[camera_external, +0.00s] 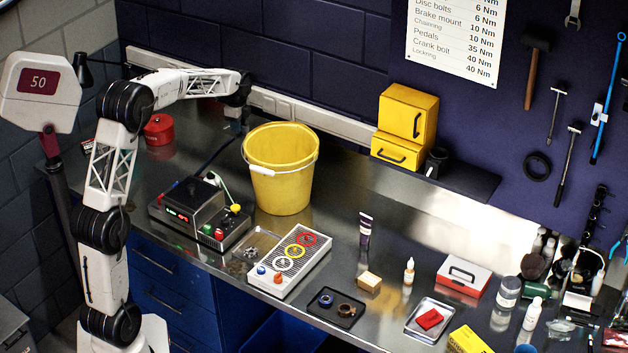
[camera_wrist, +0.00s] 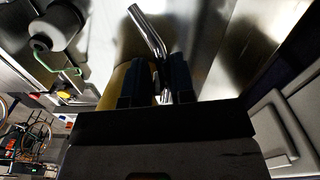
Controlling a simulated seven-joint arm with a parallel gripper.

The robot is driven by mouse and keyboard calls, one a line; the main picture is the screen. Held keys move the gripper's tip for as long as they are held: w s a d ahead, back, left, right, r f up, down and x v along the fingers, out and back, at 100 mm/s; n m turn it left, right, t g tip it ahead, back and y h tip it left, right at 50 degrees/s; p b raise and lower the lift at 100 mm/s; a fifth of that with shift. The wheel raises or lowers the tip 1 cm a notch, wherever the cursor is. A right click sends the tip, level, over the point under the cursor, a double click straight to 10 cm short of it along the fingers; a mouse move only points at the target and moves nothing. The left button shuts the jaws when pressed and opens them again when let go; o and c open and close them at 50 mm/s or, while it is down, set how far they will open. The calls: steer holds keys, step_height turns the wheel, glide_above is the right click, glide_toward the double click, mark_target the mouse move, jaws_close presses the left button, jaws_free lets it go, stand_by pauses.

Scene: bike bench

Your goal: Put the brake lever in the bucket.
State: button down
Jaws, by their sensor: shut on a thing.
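The brake lever (camera_wrist: 148,30) is a bent silver bar in the wrist view, running up from between the two dark fingers. My gripper (camera_wrist: 157,82) is shut on it. The yellow bucket (camera_external: 282,190) stands upright on the metal bench in the outside view, with its white handle down at the front. A yellow surface beside the fingers in the wrist view (camera_wrist: 112,92) looks like the bucket. My gripper also shows in the outside view (camera_external: 242,124), close to the bucket's back left rim. Its fingertips and the lever cannot be made out there.
A dark power unit (camera_external: 190,215) sits left of the bucket, and a white tray with coloured rings (camera_external: 318,256) in front. Yellow cases (camera_external: 408,112) stand at the back wall. A red round tin (camera_external: 158,131) is at the left.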

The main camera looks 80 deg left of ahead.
step_height(320, 180, up, 13)
steer(key=w+d+m, duration=0.1)
steer(key=w+d, duration=0.6)
steer(key=d, duration=0.5)
steer(key=w+d+m, duration=0.1)
steer(key=w+d, duration=0.7)
steer(key=d, duration=0.4)
step_height(320, 180, down, 19)
steer(key=shift+s+a+r, duration=0.15)
steer(key=shift+a+r, duration=0.05)
steer(key=shift+a, duration=0.1)
steer(key=shift+f, duration=3.1)
steer(key=shift+f, duration=1.85)
steer(key=shift+f, duration=0.15)
